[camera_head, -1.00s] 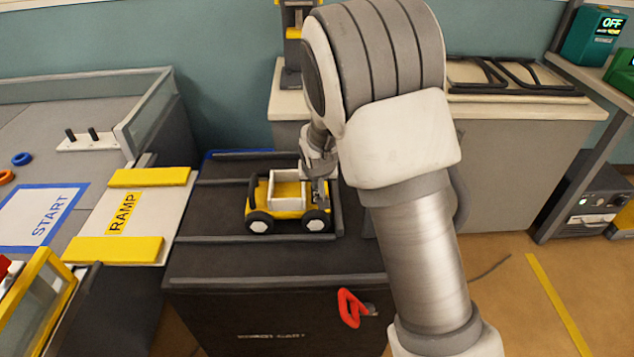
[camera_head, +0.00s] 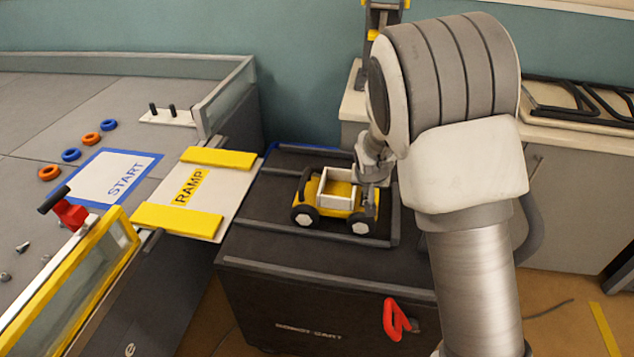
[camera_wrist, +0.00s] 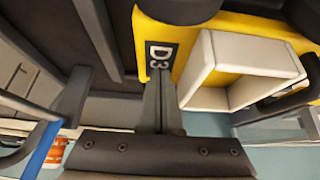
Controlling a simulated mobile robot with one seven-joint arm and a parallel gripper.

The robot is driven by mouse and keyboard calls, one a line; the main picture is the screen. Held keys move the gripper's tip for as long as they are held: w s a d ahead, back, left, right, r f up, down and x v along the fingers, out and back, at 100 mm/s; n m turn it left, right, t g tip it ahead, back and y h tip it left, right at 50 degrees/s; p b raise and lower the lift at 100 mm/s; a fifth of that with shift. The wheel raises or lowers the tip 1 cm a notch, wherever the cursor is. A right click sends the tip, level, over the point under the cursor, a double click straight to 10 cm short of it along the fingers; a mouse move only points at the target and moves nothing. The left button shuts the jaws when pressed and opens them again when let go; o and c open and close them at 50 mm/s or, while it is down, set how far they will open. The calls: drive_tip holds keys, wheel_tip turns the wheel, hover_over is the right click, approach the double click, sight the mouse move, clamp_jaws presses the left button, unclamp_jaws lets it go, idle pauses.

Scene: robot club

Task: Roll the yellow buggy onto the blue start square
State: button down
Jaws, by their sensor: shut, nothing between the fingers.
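The yellow buggy (camera_head: 338,199) stands upright on its wheels on the dark cart top, between two rails. It has a white open box on it and dark wheels with white hubs. My gripper (camera_head: 370,208) is shut at the buggy's right end, pointing down. In the wrist view the shut fingers (camera_wrist: 163,105) are empty and close against the yellow end face beside the "D3" label; I cannot tell whether they touch. The blue-bordered start square (camera_head: 112,178), white inside with the word START, lies on the field table at the left, and nothing stands on it.
A ramp (camera_head: 184,205) with yellow side strips bridges the cart (camera_head: 310,264) and field table; its middle is clear. Blue and orange rings (camera_head: 91,139) lie behind the square. A yellow-framed barrier (camera_head: 75,280) and red-handled part (camera_head: 72,213) are in front. A red latch (camera_head: 393,319) hangs on the cart.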

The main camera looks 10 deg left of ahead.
sight(306, 191)
drive_tip(key=shift+s+a+f+p, duration=0.15)
drive_tip(key=shift+a+p, duration=0.15)
drive_tip(key=shift+a, duration=2.1)
drive_tip(key=shift+s+a+f+p, duration=0.1)
drive_tip(key=shift+a+f+p, duration=0.15)
drive_tip(key=shift+a, duration=2.1)
drive_tip(key=shift+s+a+f+p, duration=0.1)
drive_tip(key=shift+a+p, duration=0.25)
drive_tip(key=shift+a, duration=2.7)
drive_tip(key=shift+a+p, duration=0.45)
drive_tip(key=shift+a, duration=7.45)
drive_tip(key=shift+w+d+r+p, duration=0.1)
drive_tip(key=shift+d+r+p, duration=0.2)
drive_tip(key=shift+r, duration=0.3)
drive_tip(key=shift+w+d+r+p, duration=0.15)
drive_tip(key=shift+d+r, duration=0.2)
drive_tip(key=shift+r, duration=0.25)
wheel_tip(306, 191, up, 9)
drive_tip(key=p, duration=0.5)
drive_tip(key=shift+r, duration=0.15)
